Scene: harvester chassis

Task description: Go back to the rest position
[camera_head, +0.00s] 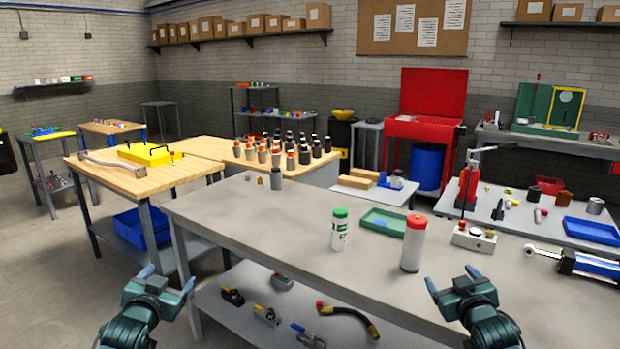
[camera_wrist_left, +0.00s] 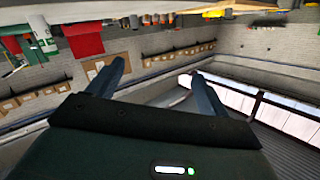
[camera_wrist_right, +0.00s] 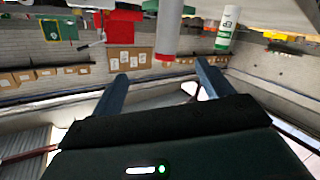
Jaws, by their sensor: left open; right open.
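My left gripper (camera_head: 168,277) is open and empty at the lower left of the head view, in front of the near grey table (camera_head: 290,215) and left of its corner. My right gripper (camera_head: 453,284) is open and empty at the lower right, over the near part of that table. In the left wrist view the two fingers (camera_wrist_left: 158,85) stand apart with nothing between them. In the right wrist view the fingers (camera_wrist_right: 160,85) are also apart and empty.
A white bottle with a green cap (camera_head: 339,232), a grey bottle with a red cap (camera_head: 412,245) and a green tray (camera_head: 385,221) stand on the grey table. Valves and a hose (camera_head: 350,318) lie on its lower shelf.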

